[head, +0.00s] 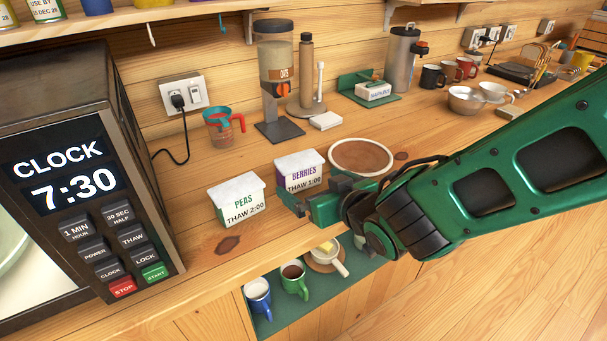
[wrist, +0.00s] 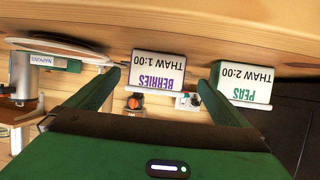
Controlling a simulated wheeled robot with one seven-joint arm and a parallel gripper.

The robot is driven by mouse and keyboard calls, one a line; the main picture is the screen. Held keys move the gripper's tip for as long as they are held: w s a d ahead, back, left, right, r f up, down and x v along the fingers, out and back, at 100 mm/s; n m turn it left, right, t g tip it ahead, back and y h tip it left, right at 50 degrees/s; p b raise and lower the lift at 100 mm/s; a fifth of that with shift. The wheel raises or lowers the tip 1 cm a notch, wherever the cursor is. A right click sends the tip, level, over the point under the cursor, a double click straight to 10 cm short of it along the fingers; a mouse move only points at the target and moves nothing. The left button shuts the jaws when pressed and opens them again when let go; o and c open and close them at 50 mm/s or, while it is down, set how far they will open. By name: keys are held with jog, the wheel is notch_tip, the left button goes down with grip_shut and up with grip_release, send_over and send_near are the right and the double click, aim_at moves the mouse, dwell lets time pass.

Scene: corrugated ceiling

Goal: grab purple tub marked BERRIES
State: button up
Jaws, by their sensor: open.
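The BERRIES tub (head: 298,165) is a frosty white-lidded box with purple lettering and "THAW 1:00", standing upright on the wooden counter. It also shows upside down in the wrist view (wrist: 158,68). My gripper (head: 309,190) is open and empty, just in front of the tub. In the wrist view my gripper (wrist: 160,82) has one finger on each side of the tub's outline, with the tub beyond the fingertips. I cannot tell any contact. In the head view the gripper hides the tub's lower right front.
A PEAS tub (head: 237,202) stands close on the left, near my finger in the wrist view. A round brown plate (head: 361,157) lies close behind right. A measuring jug (head: 221,127) and oats dispenser (head: 276,75) stand behind. Mugs (head: 293,279) sit on a shelf below.

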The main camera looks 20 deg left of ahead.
aim_at(299, 174)
jog(key=shift+w+r+x, duration=0.1)
jog(key=shift+w+x, duration=0.05)
jog(key=shift+x, duration=1.9)
jog(key=shift+w+r+x, duration=0.1)
jog(key=shift+r+x, duration=0.05)
jog(key=shift+x, duration=1.9)
jog(key=shift+d, duration=0.15)
jog(key=c, duration=1.2)
